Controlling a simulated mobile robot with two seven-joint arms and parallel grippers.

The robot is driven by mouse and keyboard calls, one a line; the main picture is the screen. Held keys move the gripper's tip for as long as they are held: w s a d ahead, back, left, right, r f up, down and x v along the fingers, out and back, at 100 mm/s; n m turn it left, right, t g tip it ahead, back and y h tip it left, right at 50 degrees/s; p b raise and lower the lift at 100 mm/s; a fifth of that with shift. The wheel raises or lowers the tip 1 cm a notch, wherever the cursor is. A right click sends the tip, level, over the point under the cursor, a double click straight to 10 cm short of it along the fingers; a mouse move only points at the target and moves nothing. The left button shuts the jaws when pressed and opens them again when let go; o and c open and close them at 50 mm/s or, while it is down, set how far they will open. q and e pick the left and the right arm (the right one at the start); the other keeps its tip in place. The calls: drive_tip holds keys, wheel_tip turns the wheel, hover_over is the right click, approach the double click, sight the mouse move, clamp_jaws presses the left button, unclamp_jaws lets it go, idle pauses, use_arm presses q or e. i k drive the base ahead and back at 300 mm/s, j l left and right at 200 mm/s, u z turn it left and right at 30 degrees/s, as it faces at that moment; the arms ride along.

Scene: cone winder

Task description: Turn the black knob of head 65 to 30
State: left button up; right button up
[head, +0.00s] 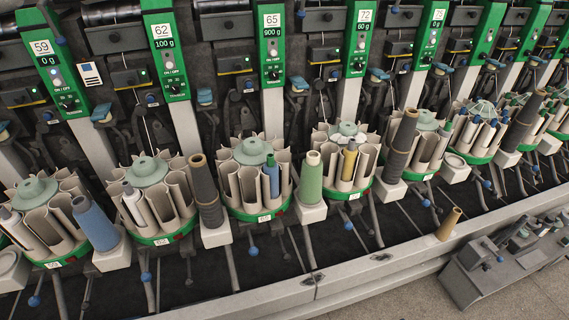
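The green panel of head 65 (272,52) stands upright at the top middle of the head view. It carries the label 65, a display reading 900 g and a round light button. Its black knob (273,75) sits low on the panel, with small white scale marks around it. The knob's pointer is too small to read. Nothing covers the panel or the knob. Neither of my grippers shows in this view.
Similar panels stand on both sides, 62 (165,50) to the left and 72 (361,40) to the right. Below are round magazines (250,170) with bobbins and a green cone (311,178). A grey rail (340,280) runs along the front. A low grey unit (500,260) stands at lower right.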

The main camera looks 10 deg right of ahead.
sight(275, 76)
drive_tip(key=i+j+z, duration=0.2)
drive_tip(key=i, duration=0.25)
drive_tip(key=i+l+u, duration=0.35)
drive_tip(key=l, duration=0.2)
drive_tip(key=l+u, duration=0.15)
drive_tip(key=k+j, duration=0.15)
drive_tip(key=j, duration=0.15)
drive_tip(key=k+j, duration=0.1)
drive_tip(key=j, duration=0.15)
drive_tip(key=k+j, duration=0.15)
drive_tip(key=j, duration=0.15)
